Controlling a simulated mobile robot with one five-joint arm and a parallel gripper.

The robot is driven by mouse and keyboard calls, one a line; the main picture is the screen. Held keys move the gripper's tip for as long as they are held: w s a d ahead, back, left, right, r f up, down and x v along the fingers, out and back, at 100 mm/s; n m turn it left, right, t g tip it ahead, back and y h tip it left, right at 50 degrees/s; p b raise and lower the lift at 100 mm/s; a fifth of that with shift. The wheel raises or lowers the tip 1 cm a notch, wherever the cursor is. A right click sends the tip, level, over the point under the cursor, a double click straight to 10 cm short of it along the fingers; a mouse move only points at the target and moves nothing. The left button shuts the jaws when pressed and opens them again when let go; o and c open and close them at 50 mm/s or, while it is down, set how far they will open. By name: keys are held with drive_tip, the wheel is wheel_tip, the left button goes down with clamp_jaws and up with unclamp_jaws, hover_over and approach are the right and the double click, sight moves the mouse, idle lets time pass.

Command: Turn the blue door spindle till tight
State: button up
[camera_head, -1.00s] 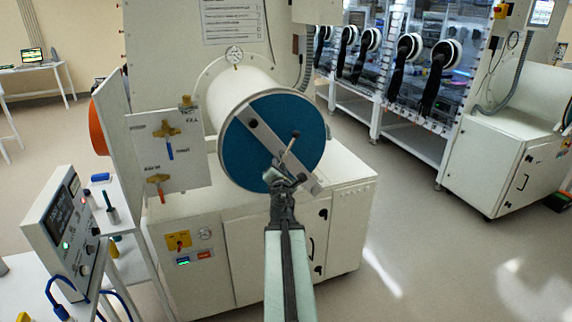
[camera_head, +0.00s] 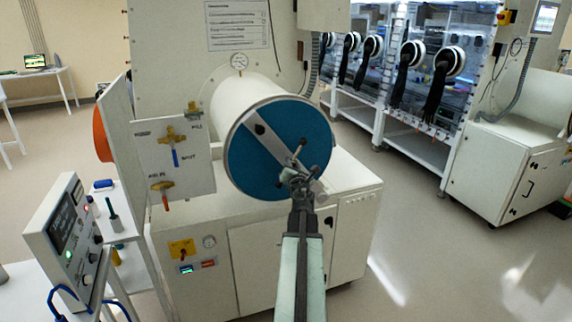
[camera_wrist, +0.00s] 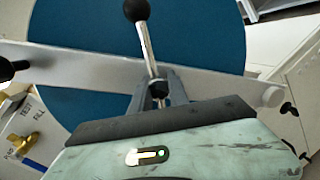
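The round blue door (camera_head: 240,165) closes the end of a white cylinder, with a grey bar (camera_head: 268,142) slanting across its face. The spindle handle (camera_head: 298,154), a metal rod with a black ball end, stands at the bar's lower right part. My gripper (camera_head: 299,182) is at this handle. In the wrist view my gripper (camera_wrist: 158,84) has its two fingers close on either side of the base of the spindle handle (camera_wrist: 147,48). They appear shut on it. The black ball points up there. The spindle's threaded part is hidden.
A panel with brass valves (camera_head: 176,160) stands left of the door. A control box (camera_head: 68,235) and a small white table (camera_head: 118,228) are at the lower left. A white cabinet (camera_head: 270,262) is below the door. The floor to the right (camera_head: 430,265) is clear.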

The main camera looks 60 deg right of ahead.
drive_tip(key=shift+w+a, duration=0.1)
drive_tip(key=shift+a, duration=0.05)
clamp_jaws()
idle(1.1)
